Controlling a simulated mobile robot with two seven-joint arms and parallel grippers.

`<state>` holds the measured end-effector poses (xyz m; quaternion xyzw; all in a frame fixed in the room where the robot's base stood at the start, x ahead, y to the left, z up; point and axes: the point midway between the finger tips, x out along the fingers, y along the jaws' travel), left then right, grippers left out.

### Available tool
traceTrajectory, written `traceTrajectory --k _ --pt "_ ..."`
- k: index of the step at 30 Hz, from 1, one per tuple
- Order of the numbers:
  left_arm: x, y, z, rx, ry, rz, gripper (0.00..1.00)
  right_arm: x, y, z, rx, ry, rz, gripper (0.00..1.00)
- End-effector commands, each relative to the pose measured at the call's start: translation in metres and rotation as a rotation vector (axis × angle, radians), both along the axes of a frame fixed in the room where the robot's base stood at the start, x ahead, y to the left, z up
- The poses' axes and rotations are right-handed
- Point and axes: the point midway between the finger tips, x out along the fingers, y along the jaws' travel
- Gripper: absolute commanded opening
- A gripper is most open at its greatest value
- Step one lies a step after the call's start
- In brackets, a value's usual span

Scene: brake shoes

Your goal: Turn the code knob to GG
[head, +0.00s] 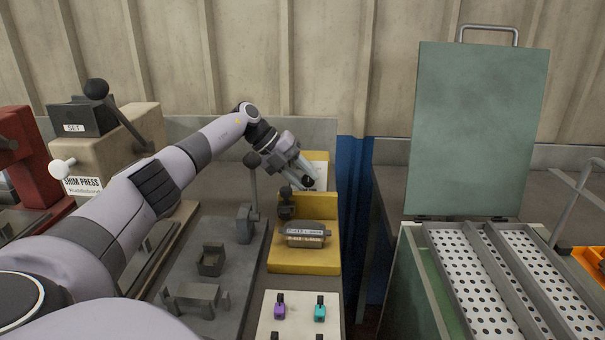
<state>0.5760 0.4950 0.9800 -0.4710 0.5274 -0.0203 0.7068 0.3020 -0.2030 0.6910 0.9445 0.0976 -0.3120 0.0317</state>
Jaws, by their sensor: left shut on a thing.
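My left gripper (308,182) reaches in from the left to a yellow fixture with an upright back panel (320,158). Its fingers point down and to the right, and they are shut on a small dark part at the panel, which looks like the code knob. The fingers cover most of it. No code letters can be read, so its setting cannot be told. My right gripper is out of view.
In front of the gripper, a labelled metal cylinder (305,235) lies in a yellow cradle (290,260). A white board (298,310) carries purple and teal pieces. A shim press (95,150) stands left. A perforated-tray box with raised green lid (478,130) stands right, across a gap.

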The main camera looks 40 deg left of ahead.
Motion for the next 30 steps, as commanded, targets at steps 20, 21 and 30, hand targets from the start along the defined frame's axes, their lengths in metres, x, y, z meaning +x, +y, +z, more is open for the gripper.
traceTrajectory --k 20,21,30 --pt "0.007 -0.006 0.008 0.355 0.293 0.001 0.03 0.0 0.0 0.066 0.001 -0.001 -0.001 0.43" --pt "0.008 -0.008 0.008 0.383 0.317 -0.001 0.03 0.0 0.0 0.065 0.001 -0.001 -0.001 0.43" --pt "0.009 -0.009 0.007 0.51 0.424 0.004 0.03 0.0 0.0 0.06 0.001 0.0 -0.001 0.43"
